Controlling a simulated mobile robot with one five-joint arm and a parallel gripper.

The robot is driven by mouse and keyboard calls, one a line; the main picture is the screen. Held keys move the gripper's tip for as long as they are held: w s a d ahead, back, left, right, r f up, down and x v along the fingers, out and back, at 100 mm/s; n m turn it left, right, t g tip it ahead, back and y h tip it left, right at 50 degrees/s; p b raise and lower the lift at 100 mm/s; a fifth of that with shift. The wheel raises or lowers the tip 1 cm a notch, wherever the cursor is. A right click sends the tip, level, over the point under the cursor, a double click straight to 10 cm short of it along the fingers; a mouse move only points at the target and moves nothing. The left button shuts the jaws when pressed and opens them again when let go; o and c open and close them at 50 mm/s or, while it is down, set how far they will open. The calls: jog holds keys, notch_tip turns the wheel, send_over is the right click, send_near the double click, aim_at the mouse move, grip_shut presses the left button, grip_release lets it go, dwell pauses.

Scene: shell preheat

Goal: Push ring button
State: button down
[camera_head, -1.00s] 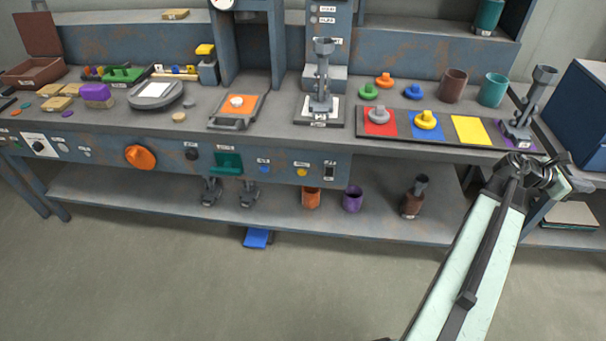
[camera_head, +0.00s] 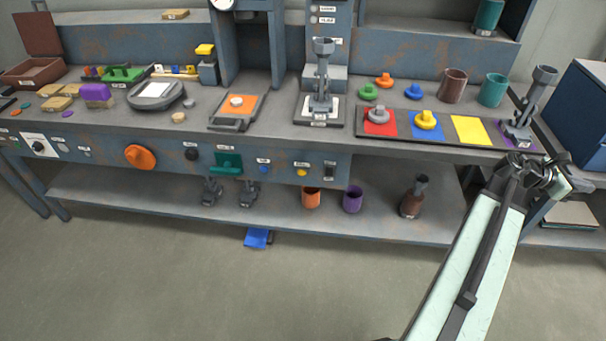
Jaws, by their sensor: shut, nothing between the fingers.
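The labels are too small to read, so I cannot tell which is the ring button. My gripper (camera_head: 562,172) is at the far right, at the end of my raised arm, in front of the bench's right end. It is shut and empty, well apart from both buttons. Its fingertips are small and hard to make out.
The panel also has an orange knob (camera_head: 139,157), a dark knob (camera_head: 191,153), a green handle (camera_head: 229,162) and a dark switch (camera_head: 329,171). A blue pedal (camera_head: 257,238) lies below. Cups stand on the lower shelf (camera_head: 280,221).

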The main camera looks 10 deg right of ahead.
jog(key=shift+w, duration=0.1)
jog(key=w+a+f+m+t+y, duration=0.25)
jog(key=w+a+f, duration=0.35)
jog(key=a, duration=0.4)
jog(key=w+a+f+m+t+y, duration=0.1)
jog(key=w+a+f+m+y, duration=0.2)
jog(key=w+a, duration=0.6)
jog(key=w+a+f+m+t+y, duration=0.15)
jog(key=w+a+f+m, duration=0.35)
jog(key=a, duration=0.6)
jog(key=w+a+f+m+y, duration=0.1)
jog(key=a+y, duration=0.3)
jog(key=a, duration=1.4)
jog(key=w+a+f+m+y, duration=0.2)
jog(key=a+f+m+y, duration=0.1)
jog(key=a, duration=1.6)
jog(key=shift+f+g+y, duration=0.3)
jog(key=shift+f+y, duration=0.25)
jog(key=shift+y, duration=0.05)
